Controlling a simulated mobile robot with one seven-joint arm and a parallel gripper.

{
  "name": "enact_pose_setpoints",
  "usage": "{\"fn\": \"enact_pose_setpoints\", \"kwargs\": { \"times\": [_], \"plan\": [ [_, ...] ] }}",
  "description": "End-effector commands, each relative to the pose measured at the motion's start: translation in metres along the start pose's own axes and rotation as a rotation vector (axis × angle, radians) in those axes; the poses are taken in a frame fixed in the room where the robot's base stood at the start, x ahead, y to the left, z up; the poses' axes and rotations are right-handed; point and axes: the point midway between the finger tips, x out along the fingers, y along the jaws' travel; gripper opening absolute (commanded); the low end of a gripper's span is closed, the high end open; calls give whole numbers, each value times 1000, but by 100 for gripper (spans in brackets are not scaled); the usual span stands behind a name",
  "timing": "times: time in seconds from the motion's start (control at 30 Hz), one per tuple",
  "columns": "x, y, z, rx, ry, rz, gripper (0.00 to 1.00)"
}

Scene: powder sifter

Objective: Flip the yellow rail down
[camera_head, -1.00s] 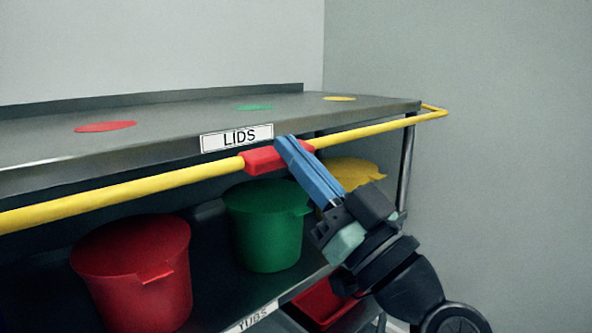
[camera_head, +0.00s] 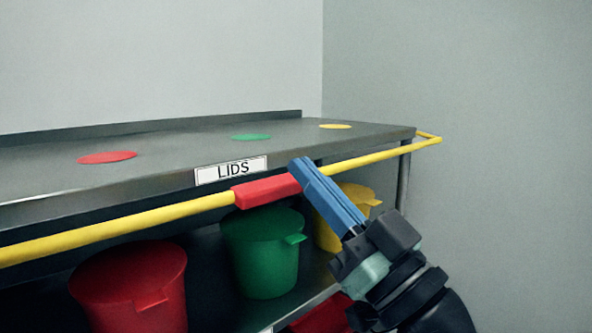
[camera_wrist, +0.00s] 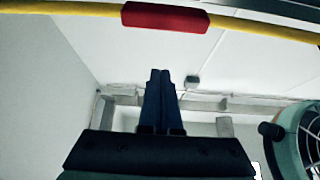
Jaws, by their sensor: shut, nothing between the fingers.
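The yellow rail (camera_head: 130,219) runs along the front of the shelf unit, just below the top's front edge. Its red grip (camera_head: 262,191) is in the middle of the rail. In the wrist view the red grip (camera_wrist: 165,17) crosses the top of the picture. My gripper (camera_head: 298,165) has its blue fingers closed together, with nothing between them. In the head view the fingertips overlap the grip's right end; in the wrist view the fingertips (camera_wrist: 160,76) appear apart from it. Contact cannot be told. The fingers hide part of the rail there.
The shelf top (camera_head: 190,138) carries red (camera_head: 107,158), green (camera_head: 250,137) and yellow (camera_head: 335,127) discs and a LIDS label (camera_head: 230,170). Below stand red (camera_head: 130,285), green (camera_head: 258,250) and yellow (camera_head: 355,195) tubs. A wall stands at the right; space before the rail looks free.

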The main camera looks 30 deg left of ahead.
Motion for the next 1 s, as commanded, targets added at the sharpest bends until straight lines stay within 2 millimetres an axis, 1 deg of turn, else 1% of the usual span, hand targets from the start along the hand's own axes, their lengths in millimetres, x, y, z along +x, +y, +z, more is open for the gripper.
{"fn": "enact_pose_setpoints", "kwargs": {
  "times": [0.03,0.1,0.2,0.33,0.53,1.0],
  "plan": [
    [-13,0,1,-1,-1,1,0],
    [-28,0,0,0,-1,0,0],
    [-44,-1,-1,-1,0,-1,0],
    [-58,-1,-2,-1,0,-3,0],
    [-65,-1,-3,-2,0,-4,0],
    [-62,0,-2,-10,-14,11,0]
  ]
}}
